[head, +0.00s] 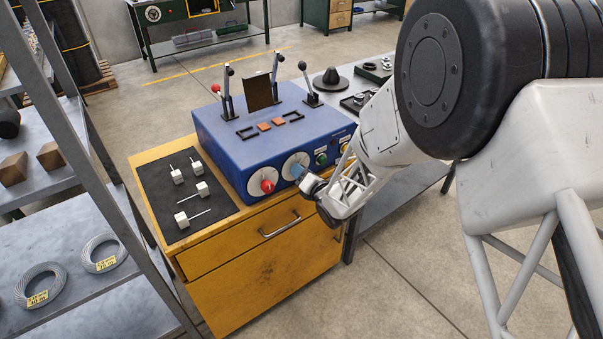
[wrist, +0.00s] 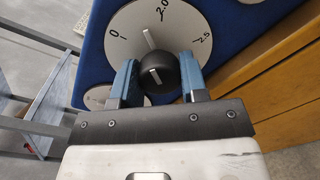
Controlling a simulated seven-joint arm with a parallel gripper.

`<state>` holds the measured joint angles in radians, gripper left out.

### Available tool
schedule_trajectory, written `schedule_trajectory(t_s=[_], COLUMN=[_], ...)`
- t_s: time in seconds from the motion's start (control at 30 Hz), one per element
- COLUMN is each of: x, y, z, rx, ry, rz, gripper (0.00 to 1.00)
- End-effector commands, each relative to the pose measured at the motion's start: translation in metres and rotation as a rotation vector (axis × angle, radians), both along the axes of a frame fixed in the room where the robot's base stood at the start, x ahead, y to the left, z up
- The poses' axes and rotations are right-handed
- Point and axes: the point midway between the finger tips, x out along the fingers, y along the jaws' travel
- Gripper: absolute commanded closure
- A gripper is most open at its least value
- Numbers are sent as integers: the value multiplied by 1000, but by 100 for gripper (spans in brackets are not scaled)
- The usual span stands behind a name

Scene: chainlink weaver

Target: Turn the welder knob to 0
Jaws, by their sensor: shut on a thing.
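The welder (head: 222,135) is a blue box with levers on top and two white dials on its front. My gripper (head: 300,172) is at the right-hand dial (head: 290,161). In the wrist view, the two blue fingers of my gripper (wrist: 158,82) are shut on the black welder knob (wrist: 157,68), one on each side. The white dial (wrist: 190,25) behind it shows the marks 0, 2.0 and 2.5. A pale pointer line above the knob lies between 0 and 2.0, nearer 2.0. In the head view my gripper hides most of this knob.
A red knob (head: 267,185) sits on the left-hand dial, close beside my gripper. Green and dark buttons (head: 321,158) are to the right. The welder stands on a yellow cabinet (head: 230,285) with a black mat (head: 160,200) holding small pale pieces. A metal shelf (head: 95,225) stands left.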

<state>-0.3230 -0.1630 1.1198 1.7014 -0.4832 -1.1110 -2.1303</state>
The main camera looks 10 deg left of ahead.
Motion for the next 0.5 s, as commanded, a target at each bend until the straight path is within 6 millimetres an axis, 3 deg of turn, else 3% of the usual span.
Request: schedule_trajectory(t_s=[0.5], x=[0], y=[-1], z=[-1], rx=[-329], ry=[-328], rz=[0], gripper=[84])
